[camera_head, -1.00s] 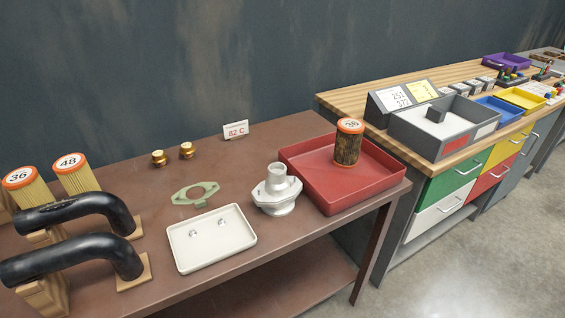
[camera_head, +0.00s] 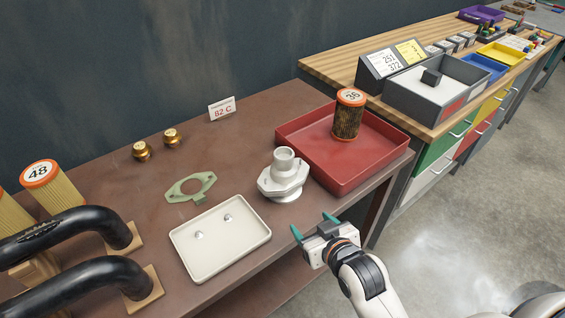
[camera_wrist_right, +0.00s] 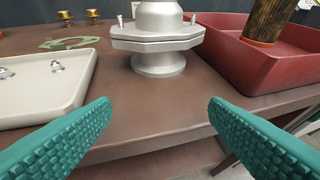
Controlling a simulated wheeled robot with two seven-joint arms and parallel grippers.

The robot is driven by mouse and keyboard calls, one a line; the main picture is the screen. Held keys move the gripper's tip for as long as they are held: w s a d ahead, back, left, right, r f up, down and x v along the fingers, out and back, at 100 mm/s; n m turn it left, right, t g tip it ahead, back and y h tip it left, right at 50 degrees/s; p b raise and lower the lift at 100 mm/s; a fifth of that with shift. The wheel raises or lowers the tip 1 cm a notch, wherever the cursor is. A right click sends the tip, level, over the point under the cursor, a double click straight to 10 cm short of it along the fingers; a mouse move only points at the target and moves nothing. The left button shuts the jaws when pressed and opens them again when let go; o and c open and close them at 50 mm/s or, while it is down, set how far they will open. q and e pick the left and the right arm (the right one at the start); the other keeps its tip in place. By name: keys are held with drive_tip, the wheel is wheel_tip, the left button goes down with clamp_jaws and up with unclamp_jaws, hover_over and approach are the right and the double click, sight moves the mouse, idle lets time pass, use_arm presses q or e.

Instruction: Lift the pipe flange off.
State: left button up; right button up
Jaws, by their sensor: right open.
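The pipe flange (camera_head: 284,162) is the light grey metal top piece with a short round pipe. It sits on a matching grey base (camera_head: 284,191) on the brown table, left of the red tray. In the right wrist view the flange (camera_wrist_right: 158,36) lies flat on the base (camera_wrist_right: 158,63), and a small stud shows at each side. My right gripper (camera_head: 311,226) is open and empty at the table's front edge, in front of the flange and apart from it. Its two teal fingers point toward the flange and base in the wrist view. My left gripper is not in view.
A red tray (camera_head: 375,174) holding a filter (camera_head: 347,115) stands close on the right. A cream tray (camera_head: 200,268) with two small metal nuts or bolts is at left. A green gasket (camera_head: 181,197), brass parts (camera_head: 142,150) and black hoses (camera_head: 95,275) lie farther left.

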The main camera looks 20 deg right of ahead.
sight(281, 153)
drive_tip(key=w+r+t, duration=0.2)
drive_tip(key=w, duration=0.2)
drive_tip(key=w+r+t, duration=0.1)
drive_tip(key=w+r, duration=0.2)
drive_tip(key=w, duration=0.1)
drive_tip(key=w+a+r+t+p, duration=0.1)
drive_tip(key=w+r+t, duration=0.1)
drive_tip(key=w, duration=0.2)
drive_tip(key=shift+r+t+y, duration=0.2)
drive_tip(key=shift+t+y, duration=0.1)
drive_tip(key=w, duration=0.2)
drive_tip(key=w+a+p, duration=0.1)
drive_tip(key=w, duration=0.2)
drive_tip(key=shift+w+p, duration=0.2)
drive_tip(key=shift+p, duration=0.1)
drive_tip(key=shift+w+f, duration=0.15)
drive_tip(key=shift+w, duration=0.1)
clamp_jaws()
wheel_tip(281, 153, up, 10)
drive_tip(key=shift+r+b, duration=0.1)
drive_tip(key=shift+b, duration=0.2)
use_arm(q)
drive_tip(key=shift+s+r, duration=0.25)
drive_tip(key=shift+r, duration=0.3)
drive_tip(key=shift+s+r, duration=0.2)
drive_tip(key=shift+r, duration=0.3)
